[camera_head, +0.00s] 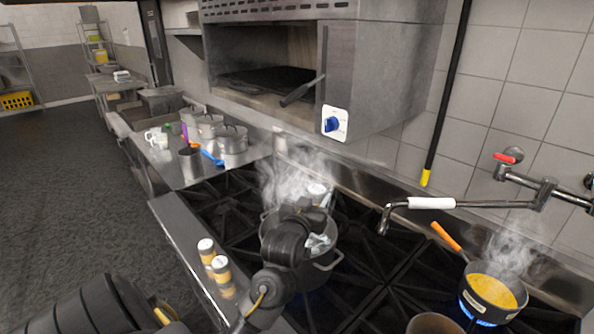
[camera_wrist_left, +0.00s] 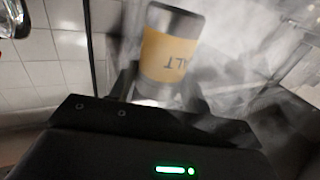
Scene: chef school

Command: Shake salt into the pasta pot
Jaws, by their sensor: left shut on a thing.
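The pasta pot (camera_head: 325,262) stands on the black stove, with steam rising over it. My left gripper (camera_head: 322,203) is above the pot, and my dark arm hides much of the pot and its contents. In the left wrist view, the salt shaker (camera_wrist_left: 172,50) has a yellow label with upside-down lettering, a dark end at the top and a pale end near the jaws. My left gripper is shut on it. In the head view the shaker is mostly hidden, so its exact tilt is unclear. My right gripper is out of view.
Two yellow-labelled shakers (camera_head: 213,260) stand on the stove's front ledge. A pan of yellow food (camera_head: 492,292) steams over a blue flame at right. A pot-filler tap (camera_head: 432,203) reaches over the stove. Steel pots (camera_head: 232,140) stand on the left counter.

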